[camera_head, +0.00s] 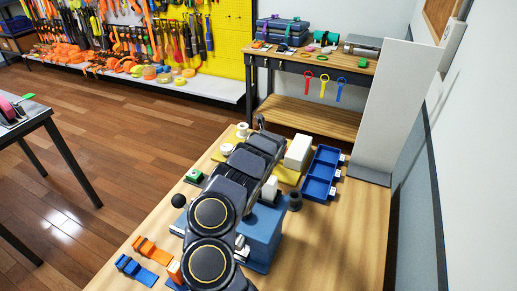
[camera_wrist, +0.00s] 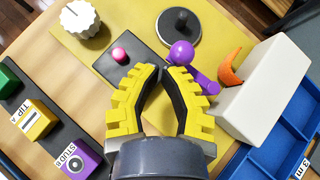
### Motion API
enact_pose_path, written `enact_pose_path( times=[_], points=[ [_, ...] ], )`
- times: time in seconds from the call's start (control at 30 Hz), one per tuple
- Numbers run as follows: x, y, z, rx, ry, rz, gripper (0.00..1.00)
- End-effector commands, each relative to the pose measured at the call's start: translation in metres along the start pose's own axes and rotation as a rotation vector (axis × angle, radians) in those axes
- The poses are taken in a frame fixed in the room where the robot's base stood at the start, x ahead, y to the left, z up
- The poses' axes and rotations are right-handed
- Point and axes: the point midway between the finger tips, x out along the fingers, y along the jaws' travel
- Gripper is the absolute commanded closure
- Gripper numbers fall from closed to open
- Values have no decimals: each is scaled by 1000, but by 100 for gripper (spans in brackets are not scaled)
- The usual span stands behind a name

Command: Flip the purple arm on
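The purple arm (camera_wrist: 206,84) is a short lever with a round ball end (camera_wrist: 181,53). It reaches from the near-left end of a white box (camera_wrist: 265,97) toward the upper left in the wrist view. An orange lever (camera_wrist: 231,70) sits beside it on the same box. My gripper (camera_wrist: 162,70) has yellow ribbed fingers with dark inner faces. Its tips come nearly together just left of the ball, with nothing seen between them. The right finger overlaps the purple arm in view; I cannot tell whether they touch. In the head view, my arm hides the purple arm, and the white box (camera_head: 298,152) shows.
A pink button (camera_wrist: 119,54), a white knob (camera_wrist: 81,18) and a black knob on a grey disc (camera_wrist: 182,24) surround the fingertips. A blue tray (camera_head: 322,172) stands right of the box. Labelled blocks (camera_wrist: 78,159) lie at lower left. The table's right side is clear.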

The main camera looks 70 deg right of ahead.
Motion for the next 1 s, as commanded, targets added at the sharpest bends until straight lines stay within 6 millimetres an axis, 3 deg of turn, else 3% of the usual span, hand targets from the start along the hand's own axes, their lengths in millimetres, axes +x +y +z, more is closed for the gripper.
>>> enact_pose_path(
  times=[0.57,1.0],
  points=[
    [-6,-6,1,2,-3,0,100],
    [-51,-4,1,5,-4,6,100]
  ],
)
